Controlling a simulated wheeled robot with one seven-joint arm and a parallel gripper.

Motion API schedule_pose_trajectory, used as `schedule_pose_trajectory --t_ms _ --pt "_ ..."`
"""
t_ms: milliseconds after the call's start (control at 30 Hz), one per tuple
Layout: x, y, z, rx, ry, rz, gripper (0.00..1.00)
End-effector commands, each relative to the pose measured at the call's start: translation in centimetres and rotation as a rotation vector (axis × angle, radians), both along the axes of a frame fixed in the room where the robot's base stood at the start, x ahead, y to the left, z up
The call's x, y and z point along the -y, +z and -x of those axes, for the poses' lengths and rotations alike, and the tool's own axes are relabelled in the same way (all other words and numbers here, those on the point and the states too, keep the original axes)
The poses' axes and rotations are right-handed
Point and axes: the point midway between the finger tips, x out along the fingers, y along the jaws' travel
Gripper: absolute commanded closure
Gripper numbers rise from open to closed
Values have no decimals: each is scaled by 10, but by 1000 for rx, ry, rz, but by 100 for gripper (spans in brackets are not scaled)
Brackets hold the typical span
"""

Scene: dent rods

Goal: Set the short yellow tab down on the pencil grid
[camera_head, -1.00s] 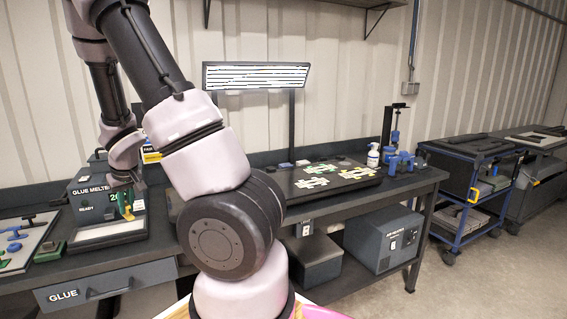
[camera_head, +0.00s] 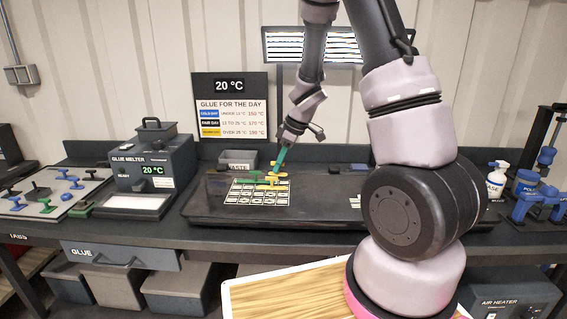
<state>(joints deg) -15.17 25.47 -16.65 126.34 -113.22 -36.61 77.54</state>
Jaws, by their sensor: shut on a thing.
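The pencil grid (camera_head: 242,199) is a pale sheet of dark-lined cells on the dark panel. The tab overlaps the grid's upper cells in this view. I cannot tell whether it touches the surface.
A green tab (camera_head: 253,174) appears near the grid's far edge. The glue melter (camera_head: 152,170) stands to the left, beside a board of coloured tabs (camera_head: 50,194). A waste bin (camera_head: 238,160) is behind the grid. My arm hides part of the panel's right side.

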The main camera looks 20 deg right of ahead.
Motion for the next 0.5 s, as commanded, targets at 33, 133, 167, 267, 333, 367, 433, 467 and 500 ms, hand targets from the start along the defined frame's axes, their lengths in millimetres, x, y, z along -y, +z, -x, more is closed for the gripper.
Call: schedule_pose_trajectory --t_ms 33,133,167,267,333,367,433,467,500 --pt "-4 2 3 5 75 -6 100" --pt "-9 1 7 10 166 -12 100" --pt "-10 1 8 11 177 -13 100" --pt "-10 -5 8 11 180 -13 100" --pt "-9 -11 8 11 178 -12 100" --pt "-9 -14 8 9 176 -12 100" --pt "-9 -21 8 10 175 -12 100" --pt "-9 -24 8 10 175 -12 100" --pt "-9 -28 8 11 175 -12 100"
